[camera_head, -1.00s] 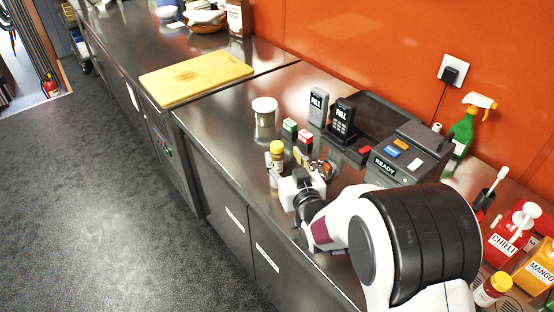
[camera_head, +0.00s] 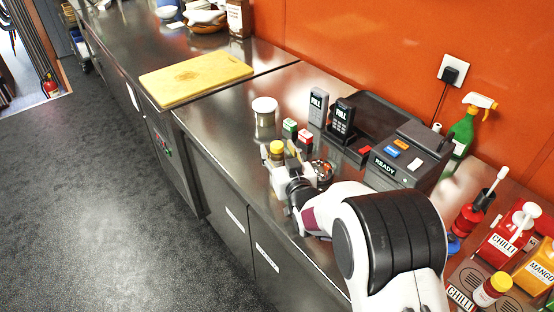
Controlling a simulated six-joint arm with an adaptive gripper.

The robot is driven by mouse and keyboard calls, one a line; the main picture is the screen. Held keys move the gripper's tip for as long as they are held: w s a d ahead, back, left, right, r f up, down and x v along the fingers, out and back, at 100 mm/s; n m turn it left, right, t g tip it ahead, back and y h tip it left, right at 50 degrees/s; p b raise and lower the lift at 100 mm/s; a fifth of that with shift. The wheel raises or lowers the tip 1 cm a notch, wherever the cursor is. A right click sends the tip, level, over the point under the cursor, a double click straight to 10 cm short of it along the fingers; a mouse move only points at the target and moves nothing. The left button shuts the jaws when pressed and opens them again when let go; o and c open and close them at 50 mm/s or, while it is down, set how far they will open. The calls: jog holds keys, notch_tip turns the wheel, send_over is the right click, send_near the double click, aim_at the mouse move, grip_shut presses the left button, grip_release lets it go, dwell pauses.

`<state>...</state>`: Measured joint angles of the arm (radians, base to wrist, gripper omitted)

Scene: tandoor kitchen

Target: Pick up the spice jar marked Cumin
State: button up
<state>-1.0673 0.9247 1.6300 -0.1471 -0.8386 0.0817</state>
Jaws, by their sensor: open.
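A small jar with a yellow lid (camera_head: 277,149) stands on the steel counter just beyond my gripper. Its label is hidden or too small to read, so I cannot tell whether it says Cumin. My gripper (camera_head: 288,167) is open, low over the counter, close to this jar on its near side. I cannot tell whether its fingers are around or beside the jar, as the fingertips are small and partly hidden. Another jar with a yellow lid (camera_head: 497,284) is at the bottom right; its name is not readable.
A round container (camera_head: 323,171) is right of my gripper. A till (camera_head: 408,155) and sauce dispensers (camera_head: 513,232) are right. The cutting board (camera_head: 195,78) is farther left.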

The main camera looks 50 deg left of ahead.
dwell(0.5)
jog(key=c, duration=1.3)
jog(key=shift+a+r, duration=0.1)
jog(key=shift+r, duration=4.9)
